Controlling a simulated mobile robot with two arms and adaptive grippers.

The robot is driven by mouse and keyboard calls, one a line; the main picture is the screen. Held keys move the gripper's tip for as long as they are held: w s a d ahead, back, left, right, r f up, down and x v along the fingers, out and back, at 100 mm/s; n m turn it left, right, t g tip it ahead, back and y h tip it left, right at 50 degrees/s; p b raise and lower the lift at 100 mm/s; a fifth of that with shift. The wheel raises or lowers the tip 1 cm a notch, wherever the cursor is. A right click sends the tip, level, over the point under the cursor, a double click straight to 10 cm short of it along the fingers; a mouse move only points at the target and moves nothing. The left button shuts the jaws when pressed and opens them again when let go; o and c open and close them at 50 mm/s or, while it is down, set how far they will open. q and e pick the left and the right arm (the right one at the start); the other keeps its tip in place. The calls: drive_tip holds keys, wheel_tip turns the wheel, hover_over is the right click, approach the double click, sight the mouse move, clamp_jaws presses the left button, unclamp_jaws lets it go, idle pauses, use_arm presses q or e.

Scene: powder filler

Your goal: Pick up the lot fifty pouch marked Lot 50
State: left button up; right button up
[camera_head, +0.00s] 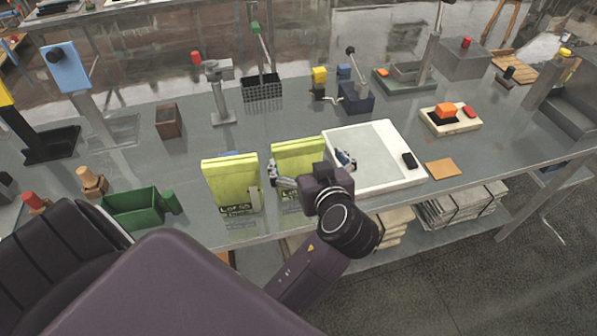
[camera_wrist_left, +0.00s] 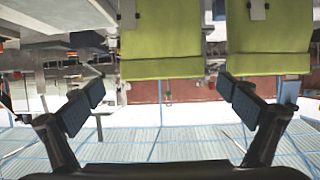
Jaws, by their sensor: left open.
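Two yellow-green pouches stand upright side by side on the grey bench. The left pouch (camera_head: 228,180) shows a "Lot" label low on its front, but its number is too blurred to read surely. The right pouch (camera_head: 300,150) is partly covered by my left gripper, and its label is mostly hidden. My left gripper (camera_head: 312,168) is open and empty in front of the right pouch. In the left wrist view one pouch (camera_wrist_left: 162,45) lies beyond and between the open fingers (camera_wrist_left: 160,90); another pouch (camera_wrist_left: 268,35) is to its right. My right gripper is not in view.
A white tray (camera_head: 405,178) stands just right of the right pouch, close to my gripper. A green bin (camera_head: 135,208) is to the left. A wire basket (camera_head: 262,90) and a grey stand (camera_head: 221,100) are behind. The bench front edge runs below the pouches.

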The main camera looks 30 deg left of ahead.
sight(299, 153)
use_arm(q)
drive_tip(key=x, duration=0.2)
drive_tip(key=b+x, duration=0.1)
drive_tip(key=x, duration=0.1)
drive_tip(key=b+x, duration=0.1)
drive_tip(key=x, duration=0.1)
drive_tip(key=shift+s+f, duration=0.25)
drive_tip(key=shift+f, duration=0.1)
drive_tip(key=shift+w+a+f, duration=0.15)
drive_tip(key=shift+w+a, duration=0.15)
drive_tip(key=shift+w, duration=0.05)
drive_tip(key=shift+s, duration=0.1)
drive_tip(key=c, duration=0.7)
